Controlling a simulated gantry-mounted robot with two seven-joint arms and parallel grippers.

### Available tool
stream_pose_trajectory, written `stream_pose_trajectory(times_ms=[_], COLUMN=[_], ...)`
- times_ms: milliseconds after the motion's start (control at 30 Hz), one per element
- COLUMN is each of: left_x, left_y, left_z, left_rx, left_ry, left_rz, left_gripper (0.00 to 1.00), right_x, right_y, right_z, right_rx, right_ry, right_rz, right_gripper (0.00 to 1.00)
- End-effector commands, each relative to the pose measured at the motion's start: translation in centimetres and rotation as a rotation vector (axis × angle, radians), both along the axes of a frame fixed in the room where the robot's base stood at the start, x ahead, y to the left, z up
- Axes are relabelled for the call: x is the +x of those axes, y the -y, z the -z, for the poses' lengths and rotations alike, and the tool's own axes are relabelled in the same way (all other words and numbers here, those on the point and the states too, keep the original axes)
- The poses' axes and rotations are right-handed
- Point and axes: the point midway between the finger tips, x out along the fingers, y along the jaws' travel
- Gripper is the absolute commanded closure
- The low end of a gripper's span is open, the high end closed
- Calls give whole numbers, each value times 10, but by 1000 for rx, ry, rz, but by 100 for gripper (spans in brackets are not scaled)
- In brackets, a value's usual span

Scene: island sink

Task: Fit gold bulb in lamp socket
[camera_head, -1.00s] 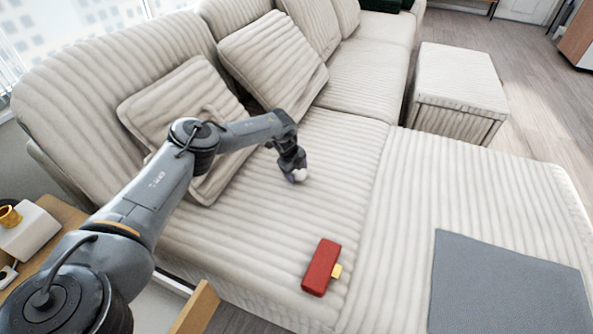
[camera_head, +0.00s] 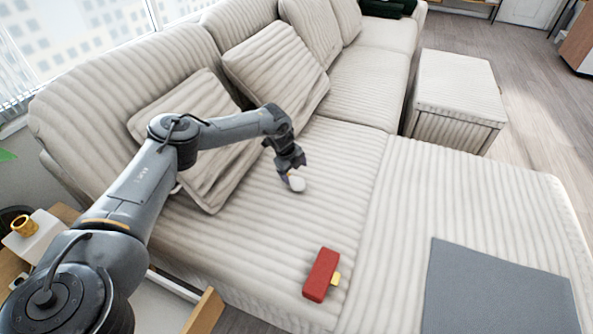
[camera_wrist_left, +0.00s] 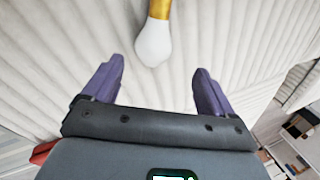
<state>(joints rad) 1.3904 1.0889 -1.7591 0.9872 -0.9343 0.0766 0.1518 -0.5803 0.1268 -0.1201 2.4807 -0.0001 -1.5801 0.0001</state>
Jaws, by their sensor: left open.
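A bulb with a white globe (camera_head: 297,184) lies on the ribbed cream sofa seat. In the left wrist view its gold base points away from me, and its white globe (camera_wrist_left: 153,45) points toward my gripper. My left gripper (camera_head: 289,172) is just behind the bulb in the head view. In the wrist view its purple fingers are spread (camera_wrist_left: 158,70), with the globe ahead of the gap and nothing held. A gold ring-shaped piece (camera_head: 25,225), which looks like the lamp socket, stands on a white block at the left edge. My right gripper is not in view.
A red block with a yellow tab (camera_head: 321,275) lies on the seat near the front. A grey mat (camera_head: 500,290) lies on the right section. Cushions (camera_head: 190,130) lean along the sofa back behind my arm. The seat around the bulb is clear.

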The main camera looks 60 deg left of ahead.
Motion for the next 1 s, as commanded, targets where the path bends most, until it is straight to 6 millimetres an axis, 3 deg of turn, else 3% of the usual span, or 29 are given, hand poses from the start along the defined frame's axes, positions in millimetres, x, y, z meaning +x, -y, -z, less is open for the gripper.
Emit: stream_pose_trajectory(times_ms=[33,233,533,1000], left_x=[-3,-11,-14,-11], left_y=[0,2,3,11], left_z=[-14,-36,-44,-40], left_rx=[-1,0,0,3], left_ry=[-1,-1,-1,0], left_rz=[-1,0,0,15], left_gripper=[14,14,14,14], right_x=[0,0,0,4], right_y=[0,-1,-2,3], right_z=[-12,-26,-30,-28], right_rx=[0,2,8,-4], right_ry=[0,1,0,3], right_rz=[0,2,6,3], right_gripper=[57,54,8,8])
